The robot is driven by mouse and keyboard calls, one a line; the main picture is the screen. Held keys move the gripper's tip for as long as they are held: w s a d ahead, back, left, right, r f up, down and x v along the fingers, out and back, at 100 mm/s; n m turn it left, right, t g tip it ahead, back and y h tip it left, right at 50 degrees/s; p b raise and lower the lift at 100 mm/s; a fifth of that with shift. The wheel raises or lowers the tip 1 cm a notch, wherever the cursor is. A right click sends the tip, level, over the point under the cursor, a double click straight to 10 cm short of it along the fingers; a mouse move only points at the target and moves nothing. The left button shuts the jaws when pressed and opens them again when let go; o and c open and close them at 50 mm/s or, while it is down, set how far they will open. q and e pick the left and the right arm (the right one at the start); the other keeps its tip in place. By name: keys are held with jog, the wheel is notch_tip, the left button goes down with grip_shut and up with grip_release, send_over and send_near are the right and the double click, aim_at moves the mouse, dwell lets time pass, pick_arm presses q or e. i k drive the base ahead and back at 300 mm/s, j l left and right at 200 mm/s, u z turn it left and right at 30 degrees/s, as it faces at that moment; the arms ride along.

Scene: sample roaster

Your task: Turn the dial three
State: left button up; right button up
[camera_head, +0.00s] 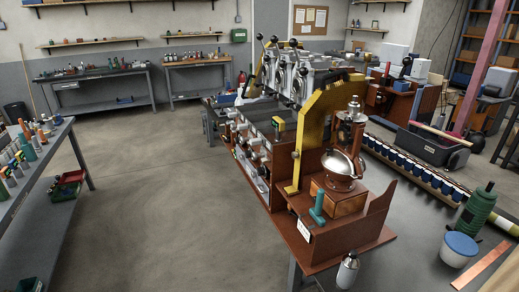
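The sample roaster (290,140) is a long reddish-brown machine standing in the middle of the view. Several small silver, round parts that look like dials (256,157) run in a row along its left-facing side. They are too small to read any number or setting, and I cannot tell which one is dial three. A yellow arched frame (318,112) and a silver bowl (338,168) are at the near end. Neither of my grippers is visible.
Open grey floor (160,180) lies left of the roaster. A bench with bottles (40,190) stands at the left edge. A green canister (478,205) and a blue-lidded tub (459,248) are on the right. A silver bottle (348,271) stands at the near end.

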aim_at(255, 155)
jog(key=i+j+z, duration=0.15)
jog(key=i+j, duration=0.15)
jog(key=i+j+z, duration=0.15)
jog(key=i+j, duration=0.2)
jog(key=i+j+z, duration=0.1)
jog(key=i+j, duration=0.2)
jog(key=j, duration=0.15)
jog(key=i+j+z, duration=0.15)
jog(key=i+j, duration=0.15)
jog(key=i+j+z, duration=0.15)
jog(key=j, duration=0.4)
jog(key=i+j, duration=0.15)
jog(key=j, duration=0.2)
jog(key=i+j, duration=0.15)
jog(key=j, duration=0.2)
jog(key=i+j, duration=0.2)
jog(key=j, duration=0.15)
jog(key=z, duration=0.05)
